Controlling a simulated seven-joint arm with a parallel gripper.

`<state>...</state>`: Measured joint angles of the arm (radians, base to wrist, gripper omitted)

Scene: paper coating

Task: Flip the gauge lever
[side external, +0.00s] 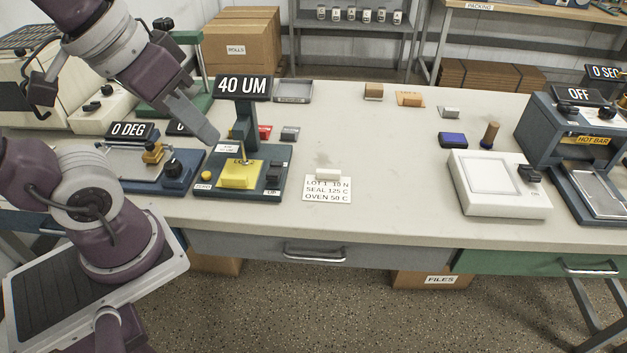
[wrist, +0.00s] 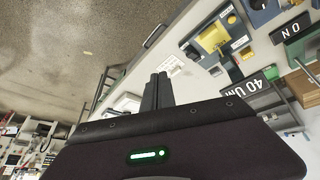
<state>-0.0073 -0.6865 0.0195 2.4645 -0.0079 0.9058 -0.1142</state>
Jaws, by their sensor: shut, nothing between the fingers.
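The gauge (side external: 283,185) has a dark blue base, an upright stand, a yellow block (side external: 239,174) and a "40 UM" sign (side external: 243,87). A thin upright pin shows above the yellow block, and a small black part (side external: 273,174) sits at the base's right; I cannot tell which is the lever. In the wrist view the yellow block (wrist: 213,37) and sign (wrist: 252,90) are at upper right. My gripper (side external: 212,138) is shut and empty, its fingers slanting down just left of the stand in the side view. Its fingertips (wrist: 158,76) also show in the wrist view, apart from the gauge.
A blue device with a "0 DEG" sign (side external: 131,131) stands left of the gauge. A label card (side external: 327,189) with a white block lies to its right. A white scale (side external: 499,184) and a hot bar press (side external: 570,130) stand farther right. The table's middle is largely clear.

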